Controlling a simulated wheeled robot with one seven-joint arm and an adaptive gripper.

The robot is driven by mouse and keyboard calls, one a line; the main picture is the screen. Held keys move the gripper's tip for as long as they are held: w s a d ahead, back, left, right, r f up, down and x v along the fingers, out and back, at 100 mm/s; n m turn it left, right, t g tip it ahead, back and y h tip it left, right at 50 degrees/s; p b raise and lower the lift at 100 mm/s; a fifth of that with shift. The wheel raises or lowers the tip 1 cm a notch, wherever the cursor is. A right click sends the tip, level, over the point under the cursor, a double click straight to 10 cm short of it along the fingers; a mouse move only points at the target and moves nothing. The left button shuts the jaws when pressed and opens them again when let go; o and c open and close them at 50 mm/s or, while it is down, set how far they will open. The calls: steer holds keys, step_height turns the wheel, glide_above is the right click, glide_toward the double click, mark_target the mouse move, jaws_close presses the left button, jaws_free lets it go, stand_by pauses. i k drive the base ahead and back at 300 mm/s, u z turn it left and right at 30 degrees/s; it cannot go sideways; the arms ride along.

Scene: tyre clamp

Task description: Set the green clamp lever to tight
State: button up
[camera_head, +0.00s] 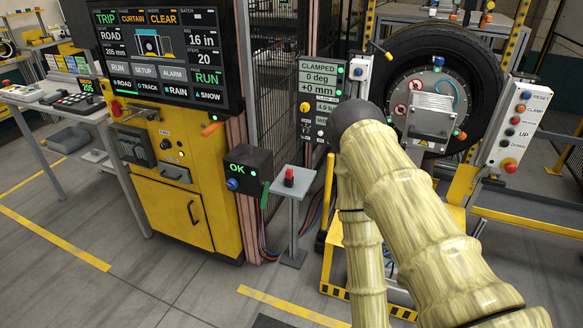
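A narrow green handle (265,195) hangs at the lower right of a black box (248,168) that reads OK; it looks like a lever, but its markings are too small to read. A tyre (400,55) stands upright at the upper right around a round grey hub plate (428,82). A display (320,78) left of it reads CLAMPED, 0 deg and +0 mm; its lower part is partly hidden by my arm. My yellow-patterned arm crosses the right half of the view and covers part of the tyre stand. My gripper does not show.
A yellow cabinet (172,205) with a large screen (155,50) stands at the left. A small pedestal (293,212) with a red button is right of the black box. A white button panel (515,125) is at the far right. Grey floor is clear in front.

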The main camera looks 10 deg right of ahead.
mark_target(265, 185)
steer(key=u, duration=0.55)
steer(key=k, duration=1.25)
steer(key=z, duration=0.25)
steer(key=i, duration=0.6)
steer(key=z, duration=0.6)
steer(key=i, duration=1)
steer(key=u, duration=0.35)
